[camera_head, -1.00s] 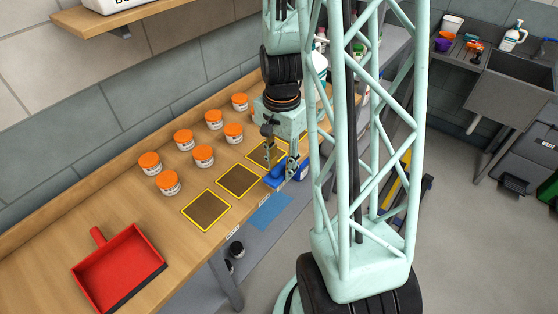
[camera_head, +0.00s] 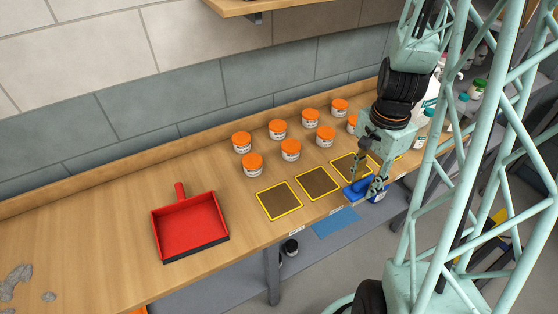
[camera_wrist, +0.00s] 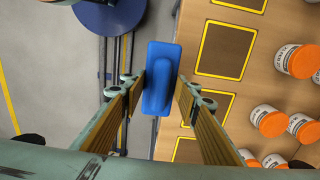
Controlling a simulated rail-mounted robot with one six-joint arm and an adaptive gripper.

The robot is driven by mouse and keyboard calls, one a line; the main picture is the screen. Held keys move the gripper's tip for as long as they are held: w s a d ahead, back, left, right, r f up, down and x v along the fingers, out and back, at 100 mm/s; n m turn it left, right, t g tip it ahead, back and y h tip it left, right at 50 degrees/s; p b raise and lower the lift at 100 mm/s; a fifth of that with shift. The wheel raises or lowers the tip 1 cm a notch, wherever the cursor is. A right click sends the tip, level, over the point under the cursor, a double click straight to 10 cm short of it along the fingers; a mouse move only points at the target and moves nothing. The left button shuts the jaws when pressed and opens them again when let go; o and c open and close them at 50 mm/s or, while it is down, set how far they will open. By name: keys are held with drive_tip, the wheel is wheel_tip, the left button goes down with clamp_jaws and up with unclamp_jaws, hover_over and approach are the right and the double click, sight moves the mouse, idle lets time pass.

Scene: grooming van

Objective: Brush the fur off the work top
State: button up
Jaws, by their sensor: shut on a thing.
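The fur shows as grey clumps (camera_head: 14,281) on the work top (camera_head: 90,240) at the far left of the head view, with a smaller tuft (camera_head: 48,297) beside them. My gripper (camera_head: 367,182) is far to the right, by the work top's front edge. It is shut on a blue brush (camera_head: 352,193). The wrist view shows the brush (camera_wrist: 158,80) between the two fingers (camera_wrist: 158,90), by the edge with floor beyond. Its bristles are hidden, and I cannot tell whether it touches the work top.
A red dustpan (camera_head: 190,226) lies on the work top between the fur and my gripper. Several orange-lidded tubs (camera_head: 290,150) stand towards the wall. Yellow-framed dark squares (camera_head: 279,200) line the front edge. A shelf (camera_head: 265,6) hangs above.

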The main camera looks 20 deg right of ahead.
drive_tip(key=w+d+r+n+b, duration=0.2)
drive_tip(key=w+d+r+n, duration=0.2)
drive_tip(key=w+d+r, duration=0.3)
drive_tip(key=w+d+r+n+b, duration=0.1)
drive_tip(key=w+d+r+n, duration=0.3)
drive_tip(key=w+d+r, duration=0.4)
drive_tip(key=w+d, duration=0.1)
drive_tip(key=d, duration=0.6)
drive_tip(key=shift+w+d+n+b, duration=0.2)
drive_tip(key=shift+d+n+b, duration=0.1)
drive_tip(key=shift+n+b, duration=0.1)
drive_tip(key=shift+a+r, duration=0.1)
